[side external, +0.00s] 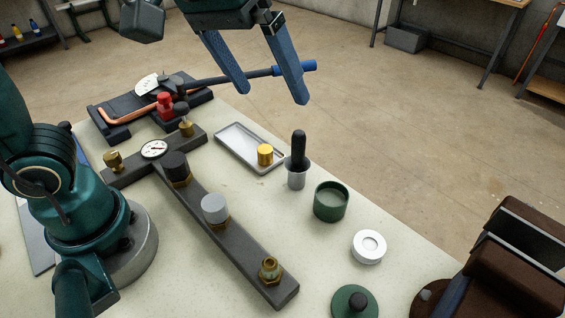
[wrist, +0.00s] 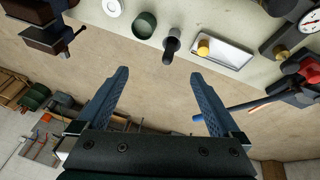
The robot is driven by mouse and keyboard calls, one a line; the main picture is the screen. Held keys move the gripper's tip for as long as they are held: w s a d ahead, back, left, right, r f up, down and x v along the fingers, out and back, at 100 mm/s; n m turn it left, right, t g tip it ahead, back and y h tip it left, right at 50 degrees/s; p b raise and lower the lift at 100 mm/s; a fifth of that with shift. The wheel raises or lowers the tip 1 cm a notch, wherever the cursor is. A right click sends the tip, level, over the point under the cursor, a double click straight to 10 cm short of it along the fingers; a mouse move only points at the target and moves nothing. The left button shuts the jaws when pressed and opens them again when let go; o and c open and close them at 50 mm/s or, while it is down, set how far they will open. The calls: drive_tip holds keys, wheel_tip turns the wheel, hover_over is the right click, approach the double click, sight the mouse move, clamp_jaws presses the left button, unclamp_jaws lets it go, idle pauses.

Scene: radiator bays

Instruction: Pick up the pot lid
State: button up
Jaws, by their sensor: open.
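The pot lid (side external: 355,302) is a flat dark green disc with a black knob, lying on the table at the bottom of the side view. A dark green open pot (side external: 331,202) stands on the table farther up and shows at the top of the wrist view (wrist: 144,26). I cannot make out the lid in the wrist view. My gripper (side external: 272,95) has two blue fingers spread wide and empty. It is raised at the top of the side view, well away from the lid.
A white ring-shaped piece (side external: 369,246) lies between pot and lid. A dark manifold bar (side external: 220,225) crosses the table. A brown vise-like block (side external: 515,265) stands right of the lid.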

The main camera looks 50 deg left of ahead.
drive_tip(key=w+d+f+m+g, duration=0.1)
drive_tip(key=w+d+f+g, duration=0.15)
drive_tip(key=d, duration=0.55)
drive_tip(key=m+g, duration=0.1)
drive_tip(key=m, duration=0.1)
hover_over(357, 302)
drive_tip(key=w+a, duration=0.3)
drive_tip(key=w, duration=0.1)
wheel_tip(357, 302, down, 9)
drive_tip(key=shift+m+g+y, duration=0.45)
drive_tip(key=shift+m+y, duration=0.15)
drive_tip(key=shift+m, duration=0.1)
drive_tip(key=s+d+f, duration=0.1)
drive_tip(key=f, duration=0.1)
drive_tip(key=s+d+f, duration=0.1)
drive_tip(key=f, duration=0.1)
drive_tip(key=s+d+f, duration=0.1)
drive_tip(key=s+f, duration=0.1)
drive_tip(key=shift+f, duration=2.25)
drive_tip(key=c, duration=1.2)
